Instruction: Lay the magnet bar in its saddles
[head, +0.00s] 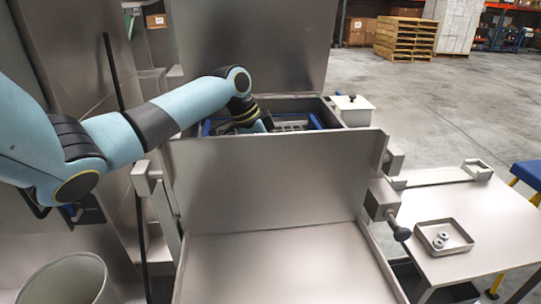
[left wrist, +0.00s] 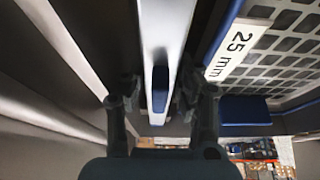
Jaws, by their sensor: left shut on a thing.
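My left gripper (left wrist: 158,98) is shut on a pale metal bar (left wrist: 166,30) with a dark blue piece (left wrist: 160,90) between the fingers. I cannot tell for sure that this is the magnet bar. In the head view my left arm reaches over the upright panel into an open box (head: 291,103). The panel hides my fingertips and the bar there. A blue-framed grid (left wrist: 280,60) with a "25 mm" label stands right of the bar in the left wrist view. I cannot make out the saddles with certainty. My right gripper is not in view.
The upright metal panel (head: 270,185) stands in front of the box, and a taller panel (head: 250,50) stands behind it. A white container (head: 350,110) sits at the box's right. The side table (head: 470,215) holds a small tray (head: 462,247) with small round parts and a long bracketed piece (head: 435,178).

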